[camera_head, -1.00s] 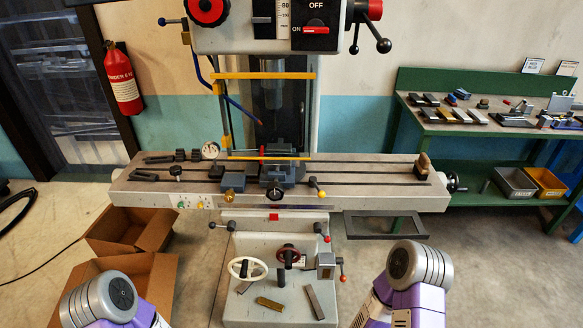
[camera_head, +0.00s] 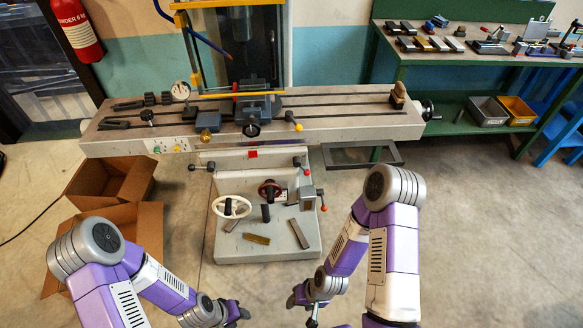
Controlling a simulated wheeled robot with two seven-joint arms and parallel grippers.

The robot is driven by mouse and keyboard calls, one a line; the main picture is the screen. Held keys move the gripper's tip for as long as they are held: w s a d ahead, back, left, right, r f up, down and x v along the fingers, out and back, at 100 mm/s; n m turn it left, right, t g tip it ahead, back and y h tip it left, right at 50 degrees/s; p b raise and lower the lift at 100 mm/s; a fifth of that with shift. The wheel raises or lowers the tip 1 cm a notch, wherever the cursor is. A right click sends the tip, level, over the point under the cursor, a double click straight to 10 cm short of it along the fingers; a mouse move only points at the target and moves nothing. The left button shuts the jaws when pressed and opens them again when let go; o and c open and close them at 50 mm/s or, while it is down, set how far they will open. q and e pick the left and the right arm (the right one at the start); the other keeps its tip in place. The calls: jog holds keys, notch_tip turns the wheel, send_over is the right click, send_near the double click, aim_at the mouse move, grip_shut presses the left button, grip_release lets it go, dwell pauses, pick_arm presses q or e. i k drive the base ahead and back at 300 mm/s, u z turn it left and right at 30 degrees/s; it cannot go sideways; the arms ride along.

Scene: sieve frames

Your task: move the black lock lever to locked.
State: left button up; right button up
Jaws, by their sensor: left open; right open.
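The milling machine has several small levers, and I cannot tell for sure which one is the lock lever. A black-knobbed lever (camera_head: 200,166) sticks out to the left below the table front. Another black knob (camera_head: 148,116) stands on the left part of the worktable (camera_head: 350,124). My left gripper (camera_head: 241,312) is low in the picture, in front of the machine base, open and apart from every lever. My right gripper (camera_head: 298,300) is low, right of the left one, also open and touching no lever. Its fingers are small and partly hidden by my arm.
Red- and yellow-knobbed levers (camera_head: 299,161) (camera_head: 292,118) stand at the machine's front, above a white handwheel (camera_head: 231,207). Loose bars (camera_head: 297,234) lie on the base. Cardboard boxes (camera_head: 125,178) stand left. A green bench (camera_head: 455,55) is back right. The floor right is clear.

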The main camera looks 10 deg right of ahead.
aim_at(210, 168)
jog(key=u, duration=1)
jog(key=i, duration=0.6)
jog(key=z, duration=1.75)
